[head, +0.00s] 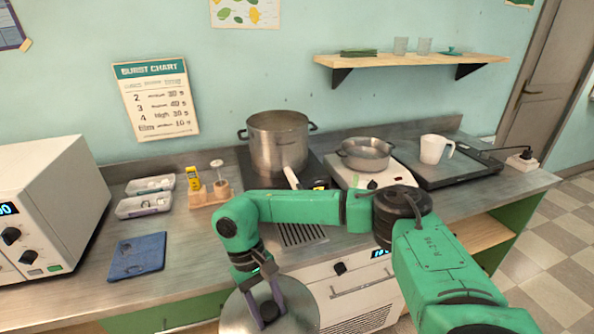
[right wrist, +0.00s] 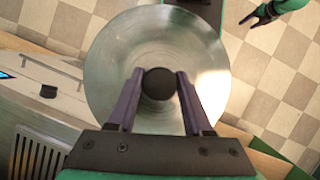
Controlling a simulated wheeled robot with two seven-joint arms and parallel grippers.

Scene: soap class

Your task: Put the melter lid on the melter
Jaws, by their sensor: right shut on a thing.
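My right gripper (head: 268,309) is shut on the black knob of the melter lid (head: 238,310), a wide round steel disc at the bottom of the head view. In the right wrist view the lid (right wrist: 150,35) shows from above, its knob (right wrist: 159,83) between the two fingers (right wrist: 159,88). A tall, open steel pot (head: 278,145) with two side handles, which looks like the melter, stands at the back of the counter. The lid is apart from it, nearer me. My left gripper (right wrist: 258,17) seems to show at the top right of the wrist view; its jaws are unclear.
A shallow steel pan (head: 366,155) sits on a white appliance (head: 386,177), with a white jug (head: 434,149) to its right. A wooden holder (head: 211,195), white trays (head: 143,205) and a blue cloth (head: 137,256) lie left. A white oven (head: 45,215) stands far left.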

